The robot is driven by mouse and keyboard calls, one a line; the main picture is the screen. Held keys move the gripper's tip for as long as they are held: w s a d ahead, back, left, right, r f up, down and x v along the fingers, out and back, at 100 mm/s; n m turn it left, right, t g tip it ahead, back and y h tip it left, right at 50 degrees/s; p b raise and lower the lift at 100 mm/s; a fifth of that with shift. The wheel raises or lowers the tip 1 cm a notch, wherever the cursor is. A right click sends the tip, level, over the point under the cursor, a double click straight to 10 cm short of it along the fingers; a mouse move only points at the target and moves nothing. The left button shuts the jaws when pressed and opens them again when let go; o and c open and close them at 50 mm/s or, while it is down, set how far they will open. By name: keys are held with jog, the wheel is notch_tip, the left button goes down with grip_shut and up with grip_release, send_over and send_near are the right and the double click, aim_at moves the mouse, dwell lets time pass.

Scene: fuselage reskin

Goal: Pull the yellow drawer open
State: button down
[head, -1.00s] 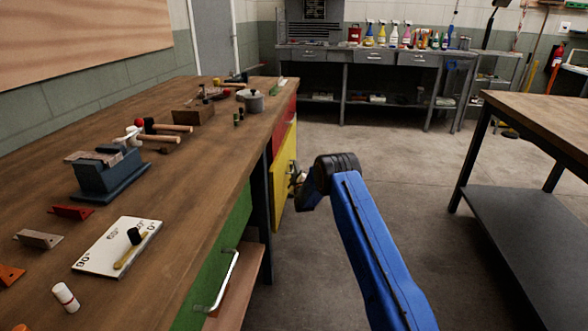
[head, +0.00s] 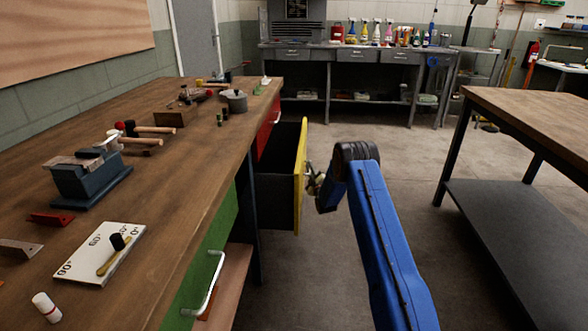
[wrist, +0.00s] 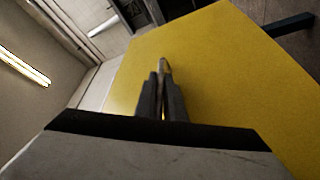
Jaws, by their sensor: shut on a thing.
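The yellow drawer (head: 300,178) stands well out from the workbench in the head view, with its dark inside (head: 275,190) showing behind the yellow front. My gripper (head: 313,180) is at the outer face of the yellow front, at the end of my blue arm. In the wrist view the yellow front (wrist: 225,75) fills much of the picture, and the gripper fingers (wrist: 162,95) are close together on the drawer's handle (wrist: 163,66). Most of the handle is hidden by the fingers.
A green drawer (head: 205,255) with a metal handle is nearer on the same workbench (head: 150,215), and a red drawer (head: 268,130) is beyond. A second table (head: 535,110) stands at the right. The floor between (head: 400,155) is clear.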

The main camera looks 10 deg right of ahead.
jog(key=s+d, duration=0.3)
jog(key=d, duration=0.6)
jog(key=shift+d, duration=0.35)
jog(key=shift+s, duration=0.1)
jog(key=c, duration=2.1)
grip_release()
jog(key=v, duration=1.7)
jog(key=shift+s+a, duration=0.15)
jog(key=shift+s, duration=0.05)
